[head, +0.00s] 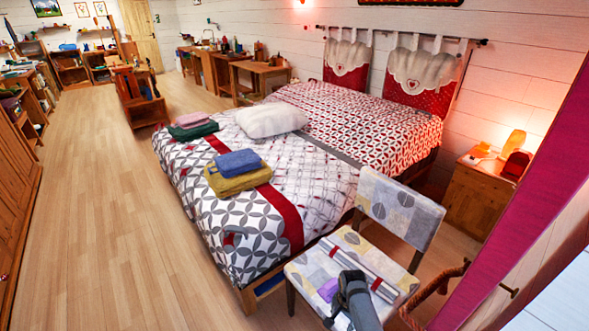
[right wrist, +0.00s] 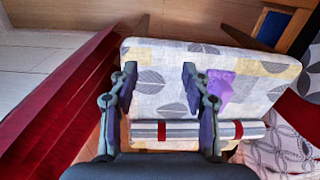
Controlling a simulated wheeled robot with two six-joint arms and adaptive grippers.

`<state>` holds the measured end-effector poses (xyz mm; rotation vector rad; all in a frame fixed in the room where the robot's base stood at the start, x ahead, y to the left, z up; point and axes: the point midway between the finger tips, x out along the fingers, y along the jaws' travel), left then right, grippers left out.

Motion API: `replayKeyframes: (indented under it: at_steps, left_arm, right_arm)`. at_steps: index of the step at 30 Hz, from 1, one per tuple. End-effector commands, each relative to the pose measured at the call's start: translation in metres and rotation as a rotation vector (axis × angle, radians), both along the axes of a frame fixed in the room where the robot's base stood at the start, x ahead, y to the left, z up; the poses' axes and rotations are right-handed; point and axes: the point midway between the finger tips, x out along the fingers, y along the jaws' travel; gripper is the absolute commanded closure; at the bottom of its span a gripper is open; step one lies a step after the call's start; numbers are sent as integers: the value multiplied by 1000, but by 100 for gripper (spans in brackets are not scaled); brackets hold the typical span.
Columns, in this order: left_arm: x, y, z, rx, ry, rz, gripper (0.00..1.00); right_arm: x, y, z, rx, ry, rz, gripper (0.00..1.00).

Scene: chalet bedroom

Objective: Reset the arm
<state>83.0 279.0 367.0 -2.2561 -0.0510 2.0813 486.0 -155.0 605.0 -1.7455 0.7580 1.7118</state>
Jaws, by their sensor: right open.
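My right gripper (right wrist: 160,72) is open in the right wrist view, its two fingers apart with nothing between them. It is over the seat of a leaf-patterned chair (right wrist: 150,55). In the head view my right arm comes up from the bottom edge over this chair (head: 400,210), and its fingers cannot be made out clearly. A small purple object (right wrist: 220,88) lies on the seat just right of the right finger. A grey-and-white striped roll with red bands (right wrist: 195,130) lies across the seat, partly behind the fingers. My left gripper is not in view.
A bed (head: 290,205) with folded towels (head: 240,178) and a white pillow (head: 270,120) stands beyond the chair. A nightstand (head: 478,195) with a lit lamp (head: 513,142) stands at the right. A red-purple panel (head: 530,165) is close on the right. Wooden floor (head: 95,230) is clear at left.

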Motion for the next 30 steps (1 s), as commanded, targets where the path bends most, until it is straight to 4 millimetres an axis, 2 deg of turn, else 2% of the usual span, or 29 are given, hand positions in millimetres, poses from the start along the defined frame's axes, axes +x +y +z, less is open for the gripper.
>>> replayKeyframes:
  at_steps: [3, 6, 11, 14, 17, 18, 19, 21, 24, 27, 30]
  left_arm:
    - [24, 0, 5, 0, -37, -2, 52]
    - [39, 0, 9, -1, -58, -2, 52]
    - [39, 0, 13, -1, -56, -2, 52]
    - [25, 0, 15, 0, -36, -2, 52]
    - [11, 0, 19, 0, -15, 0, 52]
    - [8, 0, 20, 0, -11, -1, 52]
    - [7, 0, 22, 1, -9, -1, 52]
    - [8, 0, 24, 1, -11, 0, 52]
    - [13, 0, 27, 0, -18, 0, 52]
    - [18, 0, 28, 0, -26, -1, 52]
    - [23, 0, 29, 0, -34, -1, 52]
  right_arm:
    - [-21, -8, -27, -4, -1, 61, 52]
    - [-42, -15, -53, -7, -5, 124, 52]
    - [-90, -31, -99, -17, -14, 250, 52]
    - [-135, -44, -132, -26, -19, 350, 52]
    - [-200, -64, -166, -43, -25, 480, 52]
    - [-231, -74, -179, -53, -25, 539, 52]
    - [-253, -81, -186, -59, -29, 583, 52]
    - [-299, -96, -199, -78, -35, 676, 52]
    - [-347, -112, -207, -100, -44, 774, 52]
    - [-375, -121, -209, -116, -49, 833, 52]
    - [-384, -124, -210, -122, -53, 856, 52]
